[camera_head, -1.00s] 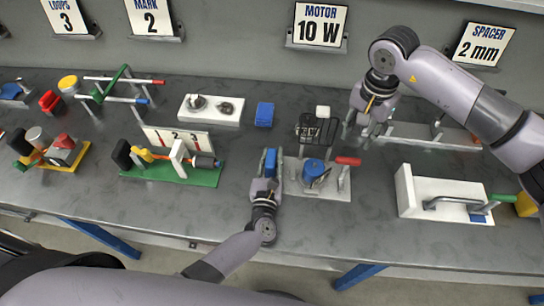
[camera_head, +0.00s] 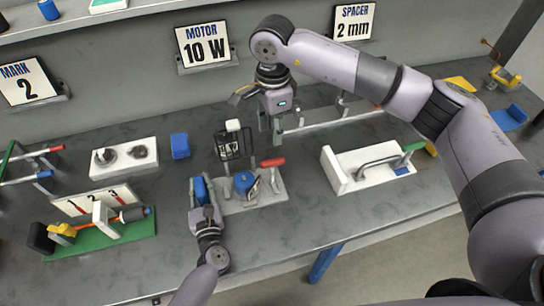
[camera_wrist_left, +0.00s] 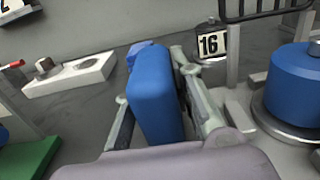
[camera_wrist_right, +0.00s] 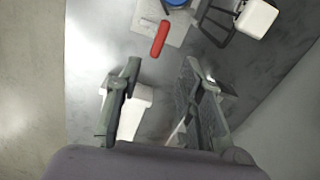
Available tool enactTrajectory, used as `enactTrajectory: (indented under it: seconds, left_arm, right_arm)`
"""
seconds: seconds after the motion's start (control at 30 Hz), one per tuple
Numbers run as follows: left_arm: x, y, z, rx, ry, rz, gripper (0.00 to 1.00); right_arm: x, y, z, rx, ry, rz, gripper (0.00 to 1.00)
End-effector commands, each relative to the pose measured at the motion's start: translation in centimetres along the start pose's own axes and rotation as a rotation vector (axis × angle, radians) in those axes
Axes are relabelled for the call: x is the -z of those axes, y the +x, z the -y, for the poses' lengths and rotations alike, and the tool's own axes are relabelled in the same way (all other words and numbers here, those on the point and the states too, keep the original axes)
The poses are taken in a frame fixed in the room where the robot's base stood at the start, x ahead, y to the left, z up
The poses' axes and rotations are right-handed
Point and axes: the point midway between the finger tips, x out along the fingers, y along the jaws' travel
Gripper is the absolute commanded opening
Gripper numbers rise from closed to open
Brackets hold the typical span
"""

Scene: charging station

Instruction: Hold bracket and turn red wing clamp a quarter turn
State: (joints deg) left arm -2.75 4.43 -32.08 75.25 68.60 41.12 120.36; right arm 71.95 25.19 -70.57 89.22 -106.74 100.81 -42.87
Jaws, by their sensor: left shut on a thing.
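A grey plate fixture (camera_head: 262,197) on the bench carries a blue cylinder (camera_head: 245,182) and a red wing handle (camera_head: 272,162) beside it. An upright blue block (camera_head: 201,190), seemingly the bracket's part, stands at the fixture's left end. My left gripper (camera_head: 205,212) is shut on this block, which sits between both fingers in the left wrist view (camera_wrist_left: 155,95). My right gripper (camera_head: 274,128) hangs behind the red handle, apart from it. In the right wrist view its fingers (camera_wrist_right: 165,95) are spread and empty, and the red handle (camera_wrist_right: 160,38) lies beyond them.
A black wire cage with a white top (camera_head: 233,138) stands behind the blue cylinder, close left of my right gripper. A white tray fixture (camera_head: 345,180) is to the right. A green fixture (camera_head: 110,237) is to the left. Bare bench lies in front of the tray fixture.

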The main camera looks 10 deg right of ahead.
Motion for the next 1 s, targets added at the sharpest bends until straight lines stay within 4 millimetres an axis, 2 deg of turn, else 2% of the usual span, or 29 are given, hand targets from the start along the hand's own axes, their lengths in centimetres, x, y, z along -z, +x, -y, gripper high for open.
enactTrajectory:
  seconds: [0.17, 0.27, 0.37, 0.7, 0.8, 1.0]
  left_arm:
    - [0.1, 0.0, 0.0, 0.000, 0.000, -0.001, 0.00]
    - [0.1, 0.0, 0.0, 0.000, 0.000, -0.001, 0.00]
    - [0.1, 0.0, 0.0, 0.000, 0.000, -0.001, 0.00]
    - [0.1, 0.0, 0.0, 0.000, 0.000, -0.001, 0.00]
    - [0.1, 0.0, 0.0, 0.000, 0.000, -0.001, 0.00]
    - [0.1, 0.0, 0.0, 0.000, 0.000, -0.001, 0.00]
  right_arm:
    - [0.0, -0.1, 0.0, -0.001, 0.109, -0.001, 0.35]
    - [0.0, 0.5, -0.1, -0.003, 0.125, 0.000, 0.35]
    - [0.0, 1.9, -0.1, -0.004, 0.126, -0.001, 0.35]
    - [-0.1, 8.6, -0.1, -0.005, 0.123, 0.000, 0.35]
    - [0.0, 10.1, -0.1, -0.003, 0.124, 0.000, 0.35]
    - [0.0, 11.6, 0.0, -0.001, 0.123, -0.001, 0.35]
